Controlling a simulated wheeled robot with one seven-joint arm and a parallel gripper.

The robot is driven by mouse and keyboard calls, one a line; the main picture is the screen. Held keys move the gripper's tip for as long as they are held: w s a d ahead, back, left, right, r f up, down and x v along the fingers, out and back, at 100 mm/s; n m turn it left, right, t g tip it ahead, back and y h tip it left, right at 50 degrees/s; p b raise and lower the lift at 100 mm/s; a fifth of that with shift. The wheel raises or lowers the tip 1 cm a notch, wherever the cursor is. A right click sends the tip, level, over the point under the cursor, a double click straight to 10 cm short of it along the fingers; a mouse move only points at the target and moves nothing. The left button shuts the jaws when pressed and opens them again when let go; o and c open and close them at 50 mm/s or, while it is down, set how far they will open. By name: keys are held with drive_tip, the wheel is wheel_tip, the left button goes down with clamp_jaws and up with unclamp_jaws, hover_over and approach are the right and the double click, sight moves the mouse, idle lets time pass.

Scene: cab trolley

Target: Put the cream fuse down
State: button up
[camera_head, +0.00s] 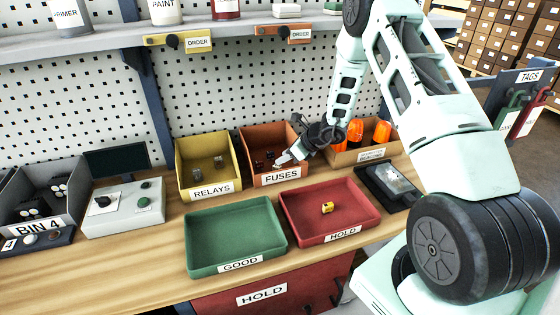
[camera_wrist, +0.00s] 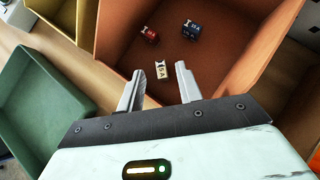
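The cream fuse (camera_wrist: 161,70) lies in the orange-brown FUSES bin (camera_wrist: 125,35), seen in the wrist view. A red fuse (camera_wrist: 149,35) and a blue fuse (camera_wrist: 191,30) lie farther off in the same bin. My gripper (camera_wrist: 159,70) is open, with its fingers either side of the cream fuse and a visible gap to each. I cannot tell how high the fingertips are above the fuse. In the head view my gripper (camera_head: 285,159) reaches into the FUSES bin (camera_head: 281,177); the cream fuse cannot be made out there.
A yellow RELAYS bin (camera_head: 211,189) stands left of the FUSES bin and a bin of orange beacons (camera_head: 368,155) right. In front are an empty green GOOD tray (camera_head: 238,266) and a red HOLD tray (camera_head: 343,235) holding a yellow part (camera_head: 327,208). A shelf (camera_head: 220,30) runs above.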

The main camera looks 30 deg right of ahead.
drive_tip(key=b+v, duration=0.2)
drive_tip(key=v, duration=0.6)
drive_tip(key=s+a+r+n+g+y, duration=0.1)
drive_tip(key=s+a+r+n+g, duration=0.2)
drive_tip(key=a+n, duration=0.5)
drive_tip(key=s+a+r+n+g+y, duration=0.15)
drive_tip(key=s+a+r+n, duration=0.35)
drive_tip(key=a, duration=0.6)
drive_tip(key=s+a+r+n+g, duration=0.25)
drive_tip(key=s+a+n, duration=0.25)
drive_tip(key=a, duration=0.5)
drive_tip(key=s+a+r+n+h, duration=0.1)
drive_tip(key=s+a+n+h, duration=0.1)
drive_tip(key=s+n, duration=0.7)
drive_tip(key=s+a+r+n+h, duration=0.1)
drive_tip(key=s+n+h, duration=0.3)
drive_tip(key=s+n, duration=0.6)
drive_tip(key=shift+s+a+n+g, duration=0.4)
drive_tip(key=shift+a+n, duration=0.1)
drive_tip(key=shift+a, duration=0.3)
drive_tip(key=shift+r, duration=0.1)
wheel_tip(320, 180, down, 3)
drive_tip(key=b, duration=0.3)
drive_tip(key=shift+f, duration=0.25)
